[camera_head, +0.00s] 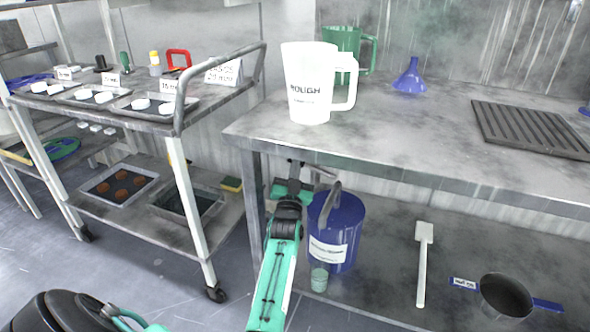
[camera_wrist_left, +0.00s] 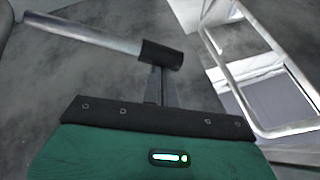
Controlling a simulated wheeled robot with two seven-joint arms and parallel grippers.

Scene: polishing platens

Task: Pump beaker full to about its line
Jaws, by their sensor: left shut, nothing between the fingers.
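A blue drum (camera_head: 345,228) with a white label stands on the low shelf, with a grey pump (camera_head: 333,200) on top. A small, pale green, see-through beaker (camera_head: 319,280) stands in front of the drum; its line and liquid level are too small to read. My left gripper (camera_head: 296,168) is beside the top of the drum, just under the table edge. In the left wrist view its shut fingers (camera_wrist_left: 160,86) are empty, close to the black end of a grey bar (camera_wrist_left: 100,32), which looks like the pump's lever. I cannot tell whether they touch. My right gripper is out of view.
The tabletop (camera_head: 400,130) above holds a white ROUGH pitcher (camera_head: 308,85), a green pitcher (camera_head: 345,42), a blue funnel (camera_head: 410,78) and a grate (camera_head: 535,128). A white paddle (camera_head: 422,265) and dark pan (camera_head: 505,296) lie right of the drum. A cart (camera_head: 192,170) stands left.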

